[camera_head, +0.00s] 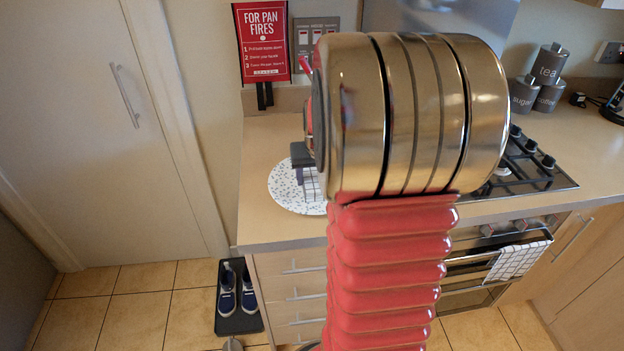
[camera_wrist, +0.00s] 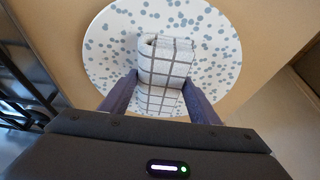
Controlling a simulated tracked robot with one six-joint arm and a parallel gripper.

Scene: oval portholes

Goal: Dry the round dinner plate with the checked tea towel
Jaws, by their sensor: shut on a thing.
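The round dinner plate (camera_head: 287,188) is white with grey-blue speckles and lies on the counter, partly hidden behind my arm. In the wrist view the plate (camera_wrist: 112,55) fills the upper middle. My gripper (camera_wrist: 160,88) is shut on a folded white checked tea towel (camera_wrist: 165,65), which lies between its two fingers. The towel is over the plate; whether it touches the plate I cannot tell. In the head view the towel (camera_head: 312,185) shows only in part beside my arm. Another checked cloth (camera_head: 517,260) hangs on the oven door rail.
A gas hob (camera_head: 535,170) is right of my arm, with tea, sugar and coffee canisters (camera_head: 549,65) behind it. A red fire sign (camera_head: 262,45) stands at the back. Shoes on a dark mat (camera_head: 240,315) lie on the floor. The counter's front-left part is clear.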

